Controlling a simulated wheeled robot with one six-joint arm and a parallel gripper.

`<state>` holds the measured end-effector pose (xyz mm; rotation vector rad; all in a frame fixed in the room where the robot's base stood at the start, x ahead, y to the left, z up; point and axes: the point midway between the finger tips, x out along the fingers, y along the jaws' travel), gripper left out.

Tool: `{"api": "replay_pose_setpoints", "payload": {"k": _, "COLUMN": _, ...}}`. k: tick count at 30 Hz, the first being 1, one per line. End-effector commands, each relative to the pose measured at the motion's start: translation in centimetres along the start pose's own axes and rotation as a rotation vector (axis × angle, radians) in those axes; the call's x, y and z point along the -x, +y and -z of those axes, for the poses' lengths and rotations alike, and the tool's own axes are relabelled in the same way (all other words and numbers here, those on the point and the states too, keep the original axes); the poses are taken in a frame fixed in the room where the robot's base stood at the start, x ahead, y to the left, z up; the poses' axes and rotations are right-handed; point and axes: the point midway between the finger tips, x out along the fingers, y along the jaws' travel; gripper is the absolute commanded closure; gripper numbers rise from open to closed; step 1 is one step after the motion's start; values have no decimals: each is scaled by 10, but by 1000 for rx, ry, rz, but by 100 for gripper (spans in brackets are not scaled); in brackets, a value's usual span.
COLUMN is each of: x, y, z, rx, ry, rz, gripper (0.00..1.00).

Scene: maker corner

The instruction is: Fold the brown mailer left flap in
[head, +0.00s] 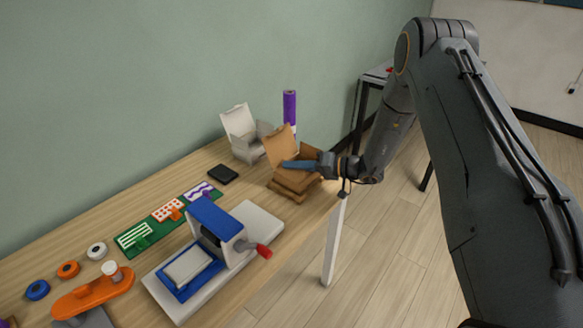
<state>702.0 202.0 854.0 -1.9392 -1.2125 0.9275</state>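The brown mailer (291,183) stands near the far right end of the wooden workbench. Its tall back lid (280,147) is raised and leans back. Further brown panels show around and under my gripper, but I cannot tell clearly which is the left flap or how far it is folded. My gripper (285,165) reaches in from the right, its blue-grey fingers pointing left over the mailer's opening, in front of the lid. The fingers overlap in this view, so their gap is hidden. I cannot tell whether they touch a flap.
A white mailer (241,127) with its lid up stands behind, and a purple roll (289,107) stands at the back. A black flat item (223,174) lies to the left. A blue-and-white press (215,226) with a red handle stands nearer. Bare bench (262,197) lies between press and mailer.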

Motion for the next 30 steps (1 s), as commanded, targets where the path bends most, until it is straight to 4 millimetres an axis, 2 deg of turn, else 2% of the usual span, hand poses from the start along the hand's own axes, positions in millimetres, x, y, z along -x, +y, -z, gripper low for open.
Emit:
{"api": "replay_pose_setpoints", "payload": {"k": 3, "x": -1, "y": 9, "z": -1, "rx": -68, "ry": 1, "rz": 29, "gripper": 100}}
{"api": "replay_pose_setpoints", "payload": {"k": 9, "x": -1, "y": 12, "z": -2, "rx": -169, "ry": 0, "rz": 70, "gripper": 100}}
{"api": "replay_pose_setpoints", "payload": {"k": 21, "x": 0, "y": 11, "z": -1, "rx": -198, "ry": -1, "rz": 80, "gripper": 100}}
{"api": "replay_pose_setpoints", "payload": {"k": 25, "x": 0, "y": 11, "z": -1, "rx": -198, "ry": -1, "rz": 81, "gripper": 80}}
{"api": "replay_pose_setpoints", "payload": {"k": 30, "x": 0, "y": 11, "z": -2, "rx": -198, "ry": -1, "rz": 80, "gripper": 79}}
